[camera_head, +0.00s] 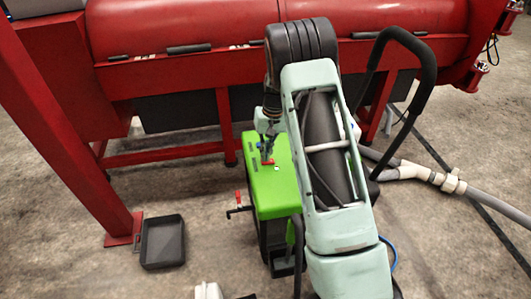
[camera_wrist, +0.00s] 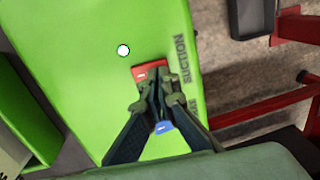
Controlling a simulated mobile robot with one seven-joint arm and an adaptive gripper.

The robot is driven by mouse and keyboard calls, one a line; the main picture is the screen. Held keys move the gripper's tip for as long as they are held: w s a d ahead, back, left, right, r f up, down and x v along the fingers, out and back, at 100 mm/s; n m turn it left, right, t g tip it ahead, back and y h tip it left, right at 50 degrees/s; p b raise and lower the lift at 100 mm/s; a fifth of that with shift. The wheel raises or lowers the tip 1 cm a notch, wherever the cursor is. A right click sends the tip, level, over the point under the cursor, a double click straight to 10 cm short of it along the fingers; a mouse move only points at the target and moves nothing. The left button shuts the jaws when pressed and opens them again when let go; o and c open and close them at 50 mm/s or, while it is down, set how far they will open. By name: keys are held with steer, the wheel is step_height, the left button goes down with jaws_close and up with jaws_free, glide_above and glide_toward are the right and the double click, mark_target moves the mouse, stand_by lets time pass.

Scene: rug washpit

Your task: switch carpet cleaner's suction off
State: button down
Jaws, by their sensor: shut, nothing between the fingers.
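The carpet cleaner (camera_head: 268,190) is a green machine standing on the floor in the head view. Its green top panel (camera_wrist: 100,85) fills much of the wrist view. A red rocker switch (camera_wrist: 145,71) with a white mark lies beside the printed word SUCTION. A round white lamp or button (camera_wrist: 123,50) is near it, and a blue switch (camera_wrist: 163,127) shows between my finger links. My gripper (camera_wrist: 152,93) is shut and empty, its tips at the red switch's near edge. I cannot tell whether they press it. In the head view my gripper (camera_head: 267,153) points down at the panel.
A large red machine (camera_head: 190,70) with red legs stands behind. A black tray (camera_head: 163,242) lies on the floor at left. A red-handled valve (camera_head: 238,204) sticks out from the cleaner's left side. Grey hoses (camera_head: 480,195) run to the right; a black handle (camera_head: 428,75) rises behind my arm.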

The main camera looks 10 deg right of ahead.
steer(key=shift+a+f+h, duration=0.15)
steer(key=shift+a+h, duration=0.15)
steer(key=shift+d+f, duration=0.1)
steer(key=shift+f, duration=0.05)
steer(key=shift+d, duration=0.8)
steer(key=shift+r+p, duration=0.2)
steer(key=shift+p, duration=0.15)
step_height(320, 180, up, 14)
steer(key=a+p, duration=0.1)
steer(key=p, duration=0.4)
